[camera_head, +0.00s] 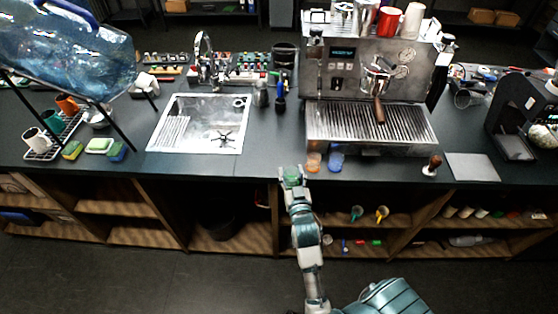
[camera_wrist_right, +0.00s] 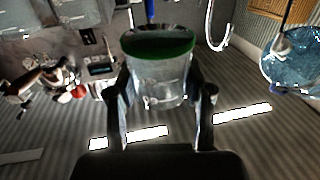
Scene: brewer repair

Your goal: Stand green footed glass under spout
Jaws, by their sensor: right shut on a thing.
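My right gripper (camera_head: 292,172) is at the counter's front edge, left of the espresso machine (camera_head: 345,60). It is shut on the green footed glass (camera_head: 292,180), which shows only as a small green patch in the head view. In the right wrist view the clear glass (camera_wrist_right: 158,82) sits between the two fingers (camera_wrist_right: 160,110), with its green end at the top of the picture. That view appears upside down. The portafilter (camera_head: 379,108) is fitted in the machine above the ribbed drip tray (camera_head: 345,128). My left gripper is not in view.
An orange glass (camera_head: 314,161) and a blue glass (camera_head: 336,160) stand before the drip tray, just right of my right gripper. A tamper (camera_head: 432,165) and a grey mat (camera_head: 472,167) lie farther right. A sink (camera_head: 185,135) is left.

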